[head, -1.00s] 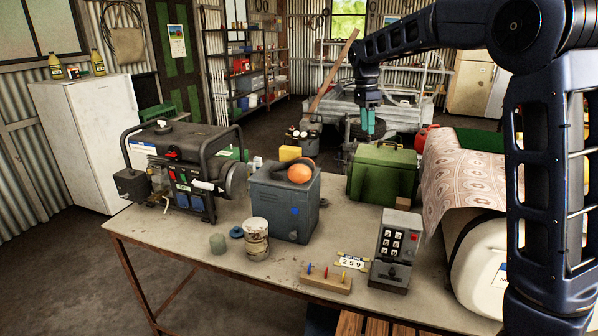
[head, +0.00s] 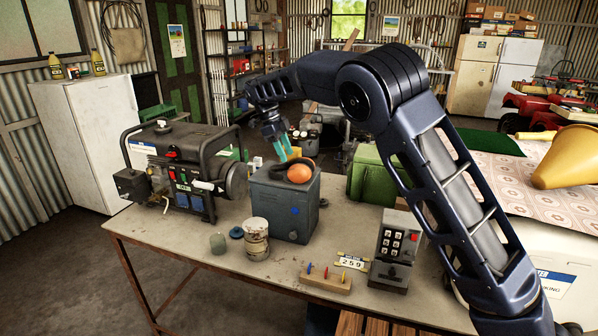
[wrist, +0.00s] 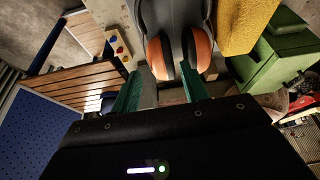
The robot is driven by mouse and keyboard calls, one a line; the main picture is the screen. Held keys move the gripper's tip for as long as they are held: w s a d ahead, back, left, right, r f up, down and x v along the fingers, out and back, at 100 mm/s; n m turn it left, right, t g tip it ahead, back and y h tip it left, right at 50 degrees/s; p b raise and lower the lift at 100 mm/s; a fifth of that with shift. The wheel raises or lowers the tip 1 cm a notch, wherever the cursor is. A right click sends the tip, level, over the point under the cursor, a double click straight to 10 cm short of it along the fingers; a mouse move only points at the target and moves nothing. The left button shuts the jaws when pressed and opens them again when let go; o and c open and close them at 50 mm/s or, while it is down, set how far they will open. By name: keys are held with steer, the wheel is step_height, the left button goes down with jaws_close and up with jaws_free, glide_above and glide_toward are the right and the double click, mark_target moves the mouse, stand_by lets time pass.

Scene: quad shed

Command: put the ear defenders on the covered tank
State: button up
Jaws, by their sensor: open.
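The ear defenders (head: 301,172), with orange cups and a dark band, rest on top of a dark grey box (head: 277,212) on the bench. They also show in the wrist view (wrist: 180,50), cups side by side, just beyond my fingertips. My gripper (head: 281,149) is open and empty, above and slightly left of the ear defenders. Its two green fingers show in the wrist view (wrist: 168,86), apart from the cups. The covered tank (head: 520,243) is white, under a patterned cloth (head: 497,180) at right. My arm hides part of it.
A yellow funnel (head: 572,157) lies on the cloth. A green box (head: 366,172) stands right of the grey box, and a generator (head: 180,170) stands left. A keypad unit (head: 394,250), a tin (head: 256,240) and a pegged wooden block (head: 326,283) are at the bench front.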

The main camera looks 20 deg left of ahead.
mark_target(294, 166)
steer(key=x, duration=0.3)
steer(key=shift+d+f, duration=0.1)
steer(key=shift+d+x, duration=0.15)
steer(key=shift+x, duration=1.15)
steer(key=shift+d+x, duration=0.15)
steer(key=shift+x, duration=1.15)
steer(key=shift+c, duration=0.3)
steer(key=c, duration=0.7)
steer(key=shift+c, duration=0.2)
steer(key=shift+r, duration=0.2)
step_height(294, 166, up, 20)
